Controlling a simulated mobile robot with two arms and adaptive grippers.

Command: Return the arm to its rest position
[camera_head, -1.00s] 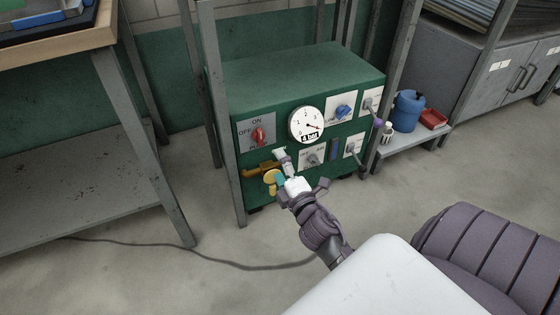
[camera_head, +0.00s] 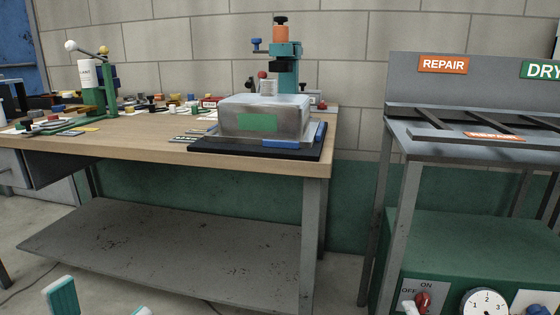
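Two pale fingertips show at the bottom left edge. I take them for my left gripper (camera_head: 101,305), open and empty, with a wide gap between the tips. One finger has a teal pad; the other is mostly cut off by the frame edge. A small whitish piece (camera_head: 408,307) shows at the bottom edge beside the red switch knob (camera_head: 423,300). It may be a fingertip of my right gripper, but too little shows to tell. The rest of both arms is out of view.
A wooden workbench (camera_head: 130,147) with a metal box (camera_head: 265,118) on a black mat and several tools fills the left and middle. A grey rack (camera_head: 425,150) stands right, over the green panel cabinet (camera_head: 450,250). The bench's lower shelf (camera_head: 170,255) is empty.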

